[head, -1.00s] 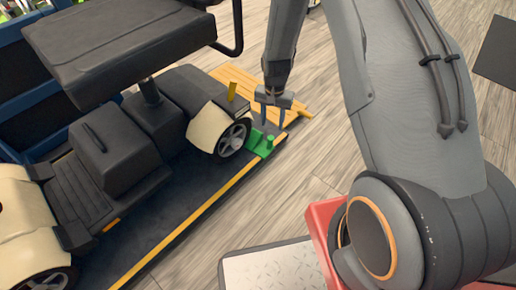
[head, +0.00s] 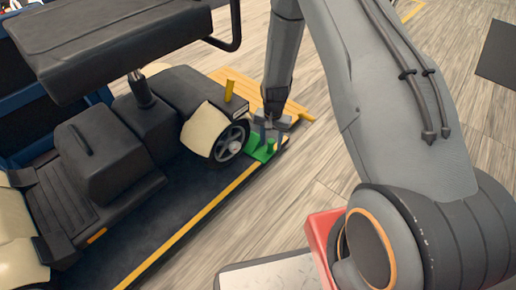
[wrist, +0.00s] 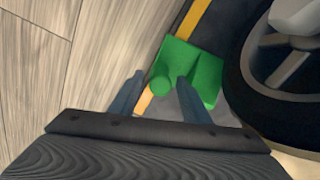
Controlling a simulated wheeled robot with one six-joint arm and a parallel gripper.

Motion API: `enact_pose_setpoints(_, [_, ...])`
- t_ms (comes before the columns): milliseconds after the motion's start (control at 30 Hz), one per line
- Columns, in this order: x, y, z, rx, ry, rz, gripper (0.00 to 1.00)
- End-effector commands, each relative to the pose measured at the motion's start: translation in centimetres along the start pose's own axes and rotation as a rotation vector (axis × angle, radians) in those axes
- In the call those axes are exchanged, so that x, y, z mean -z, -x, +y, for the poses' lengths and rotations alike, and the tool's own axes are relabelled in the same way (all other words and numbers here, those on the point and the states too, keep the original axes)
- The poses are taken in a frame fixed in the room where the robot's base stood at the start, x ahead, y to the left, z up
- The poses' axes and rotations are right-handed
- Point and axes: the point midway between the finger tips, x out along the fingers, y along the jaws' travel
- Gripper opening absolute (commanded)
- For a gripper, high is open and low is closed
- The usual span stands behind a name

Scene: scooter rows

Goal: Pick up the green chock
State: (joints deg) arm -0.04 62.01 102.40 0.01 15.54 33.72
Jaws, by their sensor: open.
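The green chock (head: 258,149) lies on the dark platform (head: 150,240), right beside the scooter's wheel (head: 230,141). In the wrist view the chock (wrist: 207,78) shows a wedge body and a round knob that faces my camera. My gripper (head: 266,140) is at the chock, pointing down. In the wrist view my gripper (wrist: 160,90) is open, with one finger on each side of the knob. I cannot tell whether the fingers touch it.
The scooter (head: 110,150) stands on the platform, its wheel (wrist: 270,70) close to the right of the chock in the wrist view. A yellow post (head: 229,91) and a wooden pallet (head: 290,104) are behind. Open wooden floor (head: 330,150) lies to the right.

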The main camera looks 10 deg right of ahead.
Motion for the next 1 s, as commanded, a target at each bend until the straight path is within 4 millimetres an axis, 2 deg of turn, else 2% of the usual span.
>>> enact_pose_setpoints(33, [0.01, -0.89, -0.02, -0.001, 0.0, -0.001, 0.43])
enact_pose_setpoints(100, [-0.02, -1.24, -0.01, -0.001, 0.0, -0.001, 0.43])
enact_pose_setpoints(333, [-0.04, -1.13, -0.01, 0.0, 0.0, -0.001, 0.41])
enact_pose_setpoints(500, [-0.04, -1.13, -0.01, 0.0, 0.0, -0.001, 0.13])
enact_pose_setpoints(600, [-0.05, -1.13, -0.01, 0.0, 0.0, -0.001, 0.0])
enact_pose_setpoints(1000, [-0.04, -0.94, -0.02, 0.0, 0.0, 0.0, 0.0])
